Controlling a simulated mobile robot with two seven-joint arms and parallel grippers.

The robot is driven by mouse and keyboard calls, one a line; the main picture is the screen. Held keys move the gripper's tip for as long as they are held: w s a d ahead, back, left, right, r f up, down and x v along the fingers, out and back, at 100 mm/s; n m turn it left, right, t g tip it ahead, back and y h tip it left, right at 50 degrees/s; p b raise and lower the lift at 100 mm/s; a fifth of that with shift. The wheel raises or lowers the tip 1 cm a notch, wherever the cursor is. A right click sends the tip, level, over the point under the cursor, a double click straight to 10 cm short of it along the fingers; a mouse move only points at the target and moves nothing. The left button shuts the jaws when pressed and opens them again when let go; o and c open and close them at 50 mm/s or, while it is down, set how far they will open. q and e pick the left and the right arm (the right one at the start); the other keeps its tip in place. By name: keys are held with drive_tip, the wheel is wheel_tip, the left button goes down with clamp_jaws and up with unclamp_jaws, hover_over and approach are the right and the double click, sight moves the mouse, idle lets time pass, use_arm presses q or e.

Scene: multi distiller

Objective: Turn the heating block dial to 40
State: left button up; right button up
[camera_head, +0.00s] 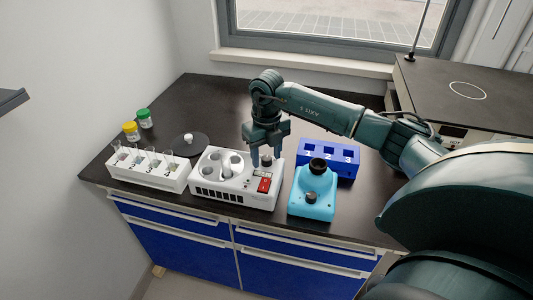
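The white device (220,190), which looks like the heating block, stands near the front edge of the dark bench. It has several round wells on its left part and a red switch (264,185) on its right part. Its small dark dial (267,161) is at the back right of its top. My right gripper (266,158) points down over the dial, its two fingers apart on either side of it. I cannot tell whether they touch it. The dial's setting is too small to read. My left gripper is not in view.
A teal mixer (314,199) and a blue numbered rack (342,161) stand close on the right. A white tube rack (148,174) is on the left, with a black disc lid (190,146) behind it. Yellow-capped (131,131) and green-capped (145,119) jars stand farther back. The back of the bench is clear.

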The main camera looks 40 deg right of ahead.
sight(266, 158)
use_arm(q)
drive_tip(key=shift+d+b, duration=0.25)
drive_tip(key=shift+b, duration=0.2)
use_arm(e)
wheel_tip(266, 158, up, 13)
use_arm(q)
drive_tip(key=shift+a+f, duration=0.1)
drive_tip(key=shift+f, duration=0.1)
use_arm(e)
drive_tip(key=shift+r, duration=0.1)
